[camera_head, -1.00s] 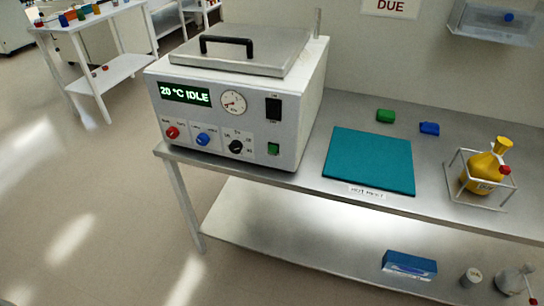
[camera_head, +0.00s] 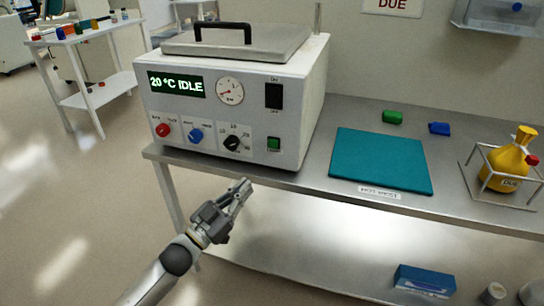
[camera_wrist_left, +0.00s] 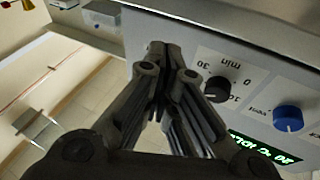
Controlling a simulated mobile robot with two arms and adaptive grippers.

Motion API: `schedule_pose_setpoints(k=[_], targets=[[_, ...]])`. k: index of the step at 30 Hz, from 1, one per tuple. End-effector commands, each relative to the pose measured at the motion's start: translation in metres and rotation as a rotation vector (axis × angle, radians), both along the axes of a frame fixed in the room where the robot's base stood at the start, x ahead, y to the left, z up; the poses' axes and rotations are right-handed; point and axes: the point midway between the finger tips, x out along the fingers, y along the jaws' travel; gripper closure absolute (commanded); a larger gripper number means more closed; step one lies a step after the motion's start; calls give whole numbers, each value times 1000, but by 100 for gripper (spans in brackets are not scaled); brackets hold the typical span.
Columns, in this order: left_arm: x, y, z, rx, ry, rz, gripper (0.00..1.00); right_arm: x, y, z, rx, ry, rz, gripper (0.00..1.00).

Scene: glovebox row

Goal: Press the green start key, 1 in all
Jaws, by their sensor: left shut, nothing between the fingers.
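The green key is not visible in that view. My right gripper is not in view.
The panel also has a red knob (camera_head: 162,130), a blue knob (camera_head: 196,135), a gauge (camera_head: 230,90) and a display reading 20 °C IDLE (camera_head: 176,84). On the bench, a teal mat (camera_head: 380,160) and a yellow flask (camera_head: 507,168) in a wire frame stand to the right.

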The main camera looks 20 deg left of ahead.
Motion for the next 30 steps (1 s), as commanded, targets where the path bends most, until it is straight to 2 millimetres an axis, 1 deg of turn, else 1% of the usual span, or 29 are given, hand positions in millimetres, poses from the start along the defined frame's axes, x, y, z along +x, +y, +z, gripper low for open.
schedule_pose_setpoints(k=[1,3,6,10,15,23,27,30], targets=[[-5,-8,16,-6,-57,-39,100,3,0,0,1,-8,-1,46],[-14,-18,39,-15,-119,-87,100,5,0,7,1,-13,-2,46],[-26,-30,66,-23,-187,-143,100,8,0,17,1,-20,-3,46],[-38,-39,85,-28,-237,-188,100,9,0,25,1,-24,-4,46],[-42,-42,93,-32,-254,-205,100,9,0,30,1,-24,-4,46],[-42,-42,93,-31,-254,-204,100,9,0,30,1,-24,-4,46],[-37,-42,92,-31,-254,-203,100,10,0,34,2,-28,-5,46],[-29,-42,92,-31,-255,-203,100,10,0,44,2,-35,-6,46]])
